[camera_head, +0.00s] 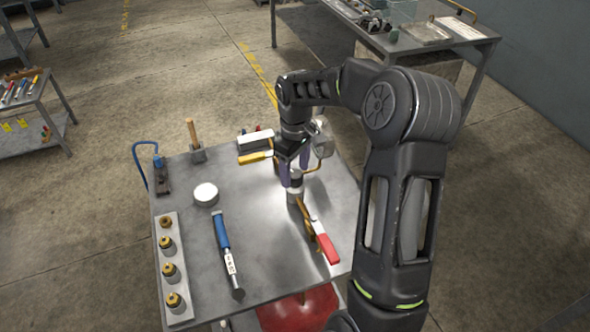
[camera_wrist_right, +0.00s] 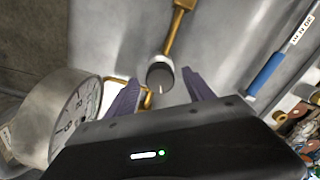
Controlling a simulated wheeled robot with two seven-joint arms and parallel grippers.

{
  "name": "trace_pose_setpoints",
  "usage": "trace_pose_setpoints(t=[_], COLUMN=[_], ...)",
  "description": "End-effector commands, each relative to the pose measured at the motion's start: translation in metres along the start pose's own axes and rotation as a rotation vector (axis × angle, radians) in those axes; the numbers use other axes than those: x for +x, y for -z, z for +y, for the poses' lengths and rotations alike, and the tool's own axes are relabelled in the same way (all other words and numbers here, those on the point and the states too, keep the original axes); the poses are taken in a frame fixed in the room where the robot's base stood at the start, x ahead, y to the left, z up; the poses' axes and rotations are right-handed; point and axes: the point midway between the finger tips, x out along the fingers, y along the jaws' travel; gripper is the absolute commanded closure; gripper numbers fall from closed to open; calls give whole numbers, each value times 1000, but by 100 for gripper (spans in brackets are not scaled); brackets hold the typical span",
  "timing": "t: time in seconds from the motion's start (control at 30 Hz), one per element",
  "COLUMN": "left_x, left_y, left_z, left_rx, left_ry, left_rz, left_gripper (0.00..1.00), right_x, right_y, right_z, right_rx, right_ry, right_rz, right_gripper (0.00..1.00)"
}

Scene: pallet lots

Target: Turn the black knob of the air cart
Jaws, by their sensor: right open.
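The air cart (camera_head: 255,270) has a grey metal top with fittings on it. The black knob (camera_wrist_right: 160,76) shows in the right wrist view as a short dark round piece at the end of a brass pipe (camera_wrist_right: 176,38). My right gripper (camera_head: 294,180) points down over the cart, its two purple fingers apart. In the right wrist view the knob appears between the open fingertips (camera_wrist_right: 162,88), with space on both sides; contact is not visible. A round gauge (camera_wrist_right: 75,118) is close to the left finger. My left gripper is not in view.
A red-handled piece (camera_head: 327,249) is in front of the gripper. A blue-handled tool (camera_head: 221,234), a white round puck (camera_head: 205,194) and a strip with several brass fittings (camera_head: 182,300) are to the left. Another table (camera_head: 440,40) stands behind.

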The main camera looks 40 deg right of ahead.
Motion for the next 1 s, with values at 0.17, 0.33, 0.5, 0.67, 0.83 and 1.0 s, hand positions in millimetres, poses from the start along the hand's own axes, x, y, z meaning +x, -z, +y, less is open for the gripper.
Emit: trace_pose_setpoints(t=[0.17,0.33,0.5,0.67,0.83,1.0], left_x=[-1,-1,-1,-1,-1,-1], left_y=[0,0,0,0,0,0], left_z=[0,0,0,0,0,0], left_rx=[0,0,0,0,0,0], left_ry=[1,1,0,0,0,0], left_rz=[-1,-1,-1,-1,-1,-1], left_gripper=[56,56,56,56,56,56], right_x=[8,8,8,8,8,8], right_y=[0,0,0,0,0,0], right_z=[0,0,0,0,0,0], right_rx=[0,0,0,0,0,0], right_ry=[0,0,0,0,0,0], right_rz=[0,1,1,1,1,1], right_gripper=[39,39,50,63,77,91])
